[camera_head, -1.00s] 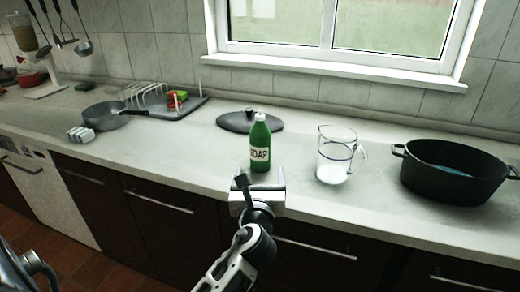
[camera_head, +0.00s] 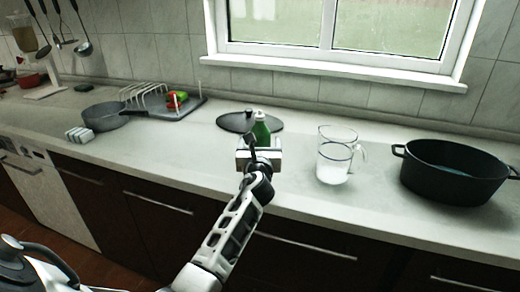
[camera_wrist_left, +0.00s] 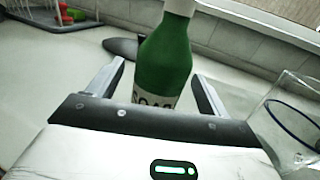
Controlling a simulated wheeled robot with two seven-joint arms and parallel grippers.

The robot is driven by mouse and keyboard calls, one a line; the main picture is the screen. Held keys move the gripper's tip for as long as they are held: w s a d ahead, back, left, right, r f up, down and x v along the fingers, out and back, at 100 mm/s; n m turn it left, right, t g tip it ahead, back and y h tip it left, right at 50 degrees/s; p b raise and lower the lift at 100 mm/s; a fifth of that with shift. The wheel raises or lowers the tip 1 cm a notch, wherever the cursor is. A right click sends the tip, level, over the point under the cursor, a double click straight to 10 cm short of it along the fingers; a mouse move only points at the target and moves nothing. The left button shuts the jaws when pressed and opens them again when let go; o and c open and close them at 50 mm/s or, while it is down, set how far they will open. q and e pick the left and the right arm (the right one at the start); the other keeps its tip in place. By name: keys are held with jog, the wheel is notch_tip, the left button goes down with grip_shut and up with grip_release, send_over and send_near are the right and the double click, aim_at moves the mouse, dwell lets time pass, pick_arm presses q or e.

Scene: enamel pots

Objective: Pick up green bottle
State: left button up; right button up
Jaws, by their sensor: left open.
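The green bottle (camera_head: 262,130) with a white cap stands upright on the counter, its lower part hidden behind my left gripper (camera_head: 259,152) in the head view. In the left wrist view the bottle (camera_wrist_left: 166,62) shows its green body and part of a white label. It stands between the two fingers of the left gripper (camera_wrist_left: 158,85), which are open on either side of it. The lower part of the bottle is hidden by the gripper body. My right gripper is not seen.
A glass measuring jug (camera_head: 334,158) stands just right of the bottle. A black pot (camera_head: 455,178) is farther right. A dark round lid (camera_head: 235,122) lies behind the bottle. A pan (camera_head: 103,117) and a rack tray (camera_head: 188,107) are at left. Counter between pan and bottle is clear.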

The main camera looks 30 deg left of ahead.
pick_arm(q)
jog(key=shift+x, duration=0.85)
jog(key=c, duration=1.2)
jog(key=shift+c, duration=0.3)
jog(key=shift+r, duration=0.2)
